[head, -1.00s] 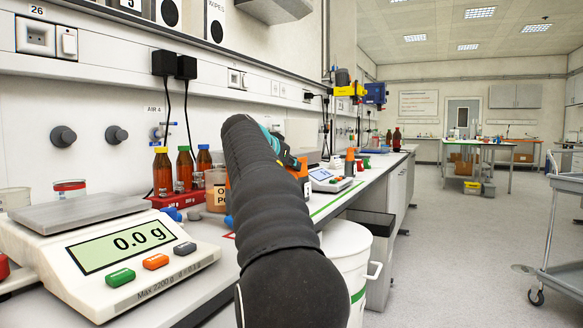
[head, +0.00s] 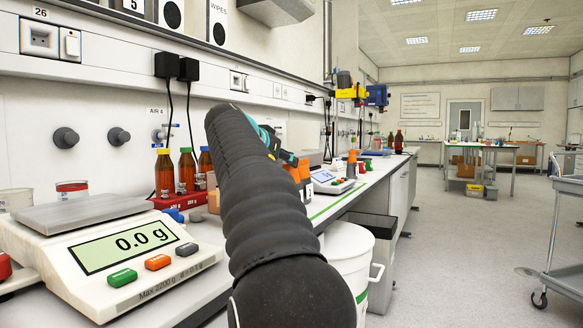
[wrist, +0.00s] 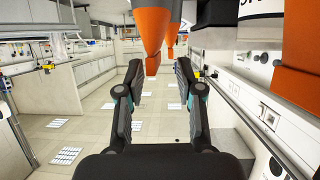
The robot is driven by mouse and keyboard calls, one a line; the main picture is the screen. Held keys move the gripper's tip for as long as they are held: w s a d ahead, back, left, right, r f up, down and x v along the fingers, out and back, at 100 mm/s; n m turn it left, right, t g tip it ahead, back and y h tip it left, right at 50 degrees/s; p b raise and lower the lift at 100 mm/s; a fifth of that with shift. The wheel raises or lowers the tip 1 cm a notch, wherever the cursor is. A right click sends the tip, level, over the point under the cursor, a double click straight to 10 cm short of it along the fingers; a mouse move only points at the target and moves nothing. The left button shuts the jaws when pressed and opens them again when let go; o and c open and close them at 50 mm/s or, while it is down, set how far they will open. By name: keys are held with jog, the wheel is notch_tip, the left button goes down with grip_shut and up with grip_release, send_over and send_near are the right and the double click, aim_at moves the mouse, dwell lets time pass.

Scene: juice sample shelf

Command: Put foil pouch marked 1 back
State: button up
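No foil pouch marked 1 can be made out in either view. My gripper (wrist: 158,72) is open in the wrist view, its two black fingers well apart. An orange tapered top (wrist: 154,40) shows at or beyond the fingertips; I see no finger touching it. In the head view my arm hides most of the gripper; part of it (head: 280,145) shows past the arm, near orange objects (head: 301,170) on the bench.
A balance (head: 110,245) reading 0.0 g stands at front left. Brown bottles (head: 163,172) stand in a red rack behind it. A white bin (head: 345,250) stands beside the bench. Open floor lies right, with a cart (head: 565,240) at the edge.

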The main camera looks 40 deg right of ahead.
jog(key=v, duration=0.6)
jog(key=shift+a+r, duration=0.2)
jog(key=shift+a, duration=0.15)
jog(key=shift+s+d, duration=0.1)
jog(key=shift+s, duration=0.05)
